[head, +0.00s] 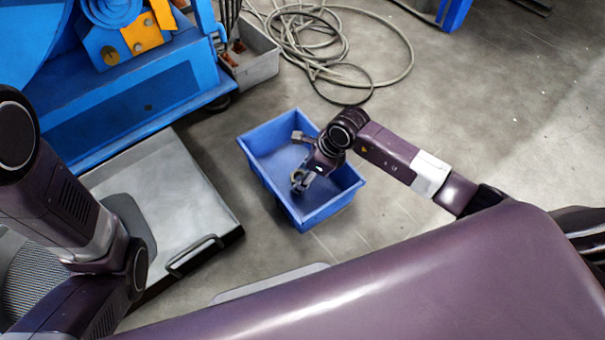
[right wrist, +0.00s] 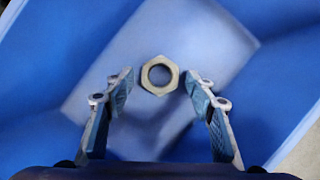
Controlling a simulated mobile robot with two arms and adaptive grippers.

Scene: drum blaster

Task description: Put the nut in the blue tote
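The blue tote (head: 331,205) stands on the floor near the middle of the head view. My right gripper (head: 299,182) reaches down into the tote's opening. In the right wrist view its two fingers (right wrist: 160,78) are spread apart. The brassy hexagonal nut (right wrist: 145,83) is between the fingertips, with a narrow gap on each side. The tote's blue inside (right wrist: 240,30) is behind it. I cannot tell whether the nut rests on the tote's bottom or is just above it. My left arm shows at the left of the head view, but its gripper is not visible.
A grey metal tray (head: 185,200) with a handle lies left of the tote. A blue machine (head: 130,105) and a grey bin (head: 258,70) stand behind it. A coiled hose (head: 345,62) lies behind the tote. The floor at the right is mostly clear.

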